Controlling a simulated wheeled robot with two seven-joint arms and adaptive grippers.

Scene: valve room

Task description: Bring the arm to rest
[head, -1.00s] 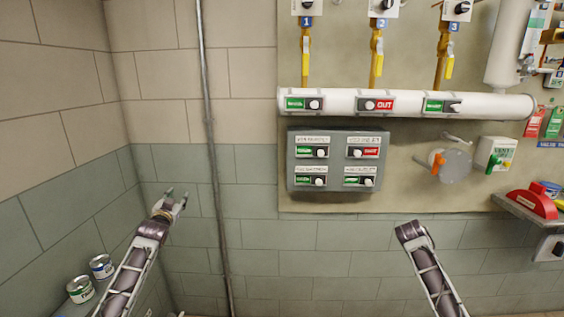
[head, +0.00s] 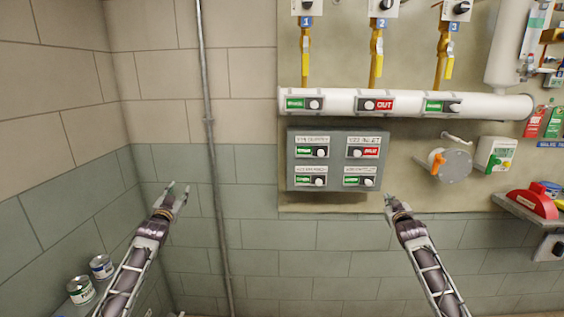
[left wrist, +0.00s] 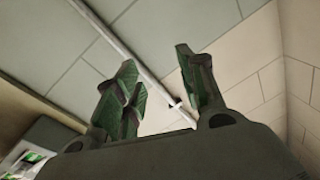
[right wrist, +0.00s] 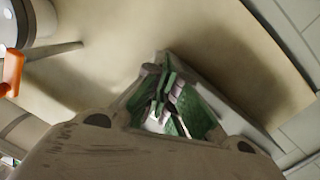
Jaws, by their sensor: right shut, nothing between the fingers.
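My left gripper (head: 177,196) is raised in front of the block wall at the left of the head view. Its fingers stand apart with nothing between them, as the left wrist view (left wrist: 158,90) also shows. My right gripper (head: 392,198) is below and right of the grey switch panel (head: 335,160) in the head view. In the right wrist view its fingers (right wrist: 165,95) are together and hold nothing. I cannot tell its exact gap from the panel.
A white pipe (head: 405,103) with tags and knobs runs above the panel, under yellow valve levers (head: 376,64). To the right are an orange-handled valve (head: 437,163), a green-handled box (head: 495,155) and a red object (head: 533,203). Paint cans (head: 81,289) stand lower left.

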